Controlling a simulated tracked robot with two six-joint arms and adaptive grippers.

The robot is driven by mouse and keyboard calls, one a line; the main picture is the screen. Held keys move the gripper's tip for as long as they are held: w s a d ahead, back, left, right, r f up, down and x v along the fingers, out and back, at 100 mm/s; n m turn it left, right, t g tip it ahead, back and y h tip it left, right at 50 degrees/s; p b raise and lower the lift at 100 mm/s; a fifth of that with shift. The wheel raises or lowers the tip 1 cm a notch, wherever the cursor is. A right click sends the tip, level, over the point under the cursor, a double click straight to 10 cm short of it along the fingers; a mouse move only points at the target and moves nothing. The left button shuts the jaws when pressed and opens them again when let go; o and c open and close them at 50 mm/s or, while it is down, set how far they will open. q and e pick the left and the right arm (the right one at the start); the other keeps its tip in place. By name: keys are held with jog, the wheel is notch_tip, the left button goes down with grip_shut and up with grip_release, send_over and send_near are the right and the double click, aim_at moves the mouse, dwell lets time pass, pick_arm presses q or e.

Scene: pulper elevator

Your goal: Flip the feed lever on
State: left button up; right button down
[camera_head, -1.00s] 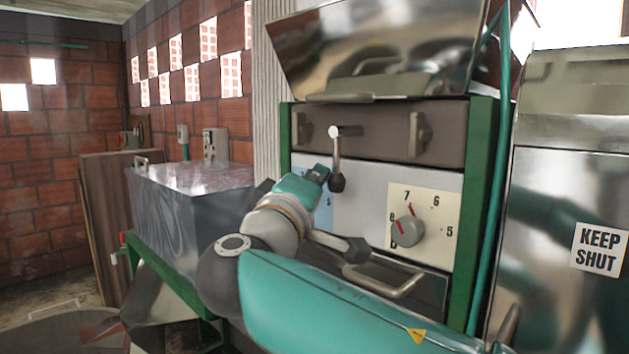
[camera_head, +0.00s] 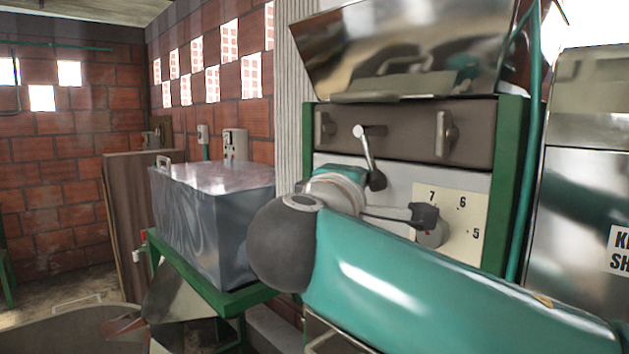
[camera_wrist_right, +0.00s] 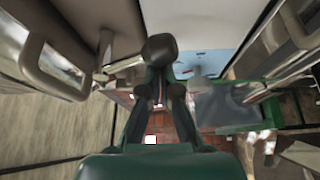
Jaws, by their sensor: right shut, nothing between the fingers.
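The feed lever (camera_head: 367,150) is on the front of the machine, with a round pale end at the top and a dark grip (camera_head: 377,180) below. It slants down to the right. My right gripper (camera_head: 425,215) is shut and empty. Its dark fingertips are in front of the dial, to the right of and below the lever grip. In the right wrist view the shut fingers (camera_wrist_right: 160,50) point at the panel, and a pale rod (camera_wrist_right: 125,65) shows just left of them. I cannot tell whether gripper and lever touch. My left gripper is not in view.
The numbered dial plate (camera_head: 462,215) is partly covered by my right arm. A brown drawer front (camera_head: 400,125) with handles lies above the panel. A metal box (camera_head: 210,215) stands on a green frame at left. A steel cabinet (camera_head: 580,200) is at right.

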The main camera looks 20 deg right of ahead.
jog(key=s+r, duration=0.1)
jog(key=s+d+r, duration=0.1)
jog(key=s, duration=0.1)
jog(key=shift+d+b, duration=0.15)
jog(key=shift+b, duration=0.15)
dwell(0.3)
jog(key=shift+s+r, duration=0.1)
dwell(0.3)
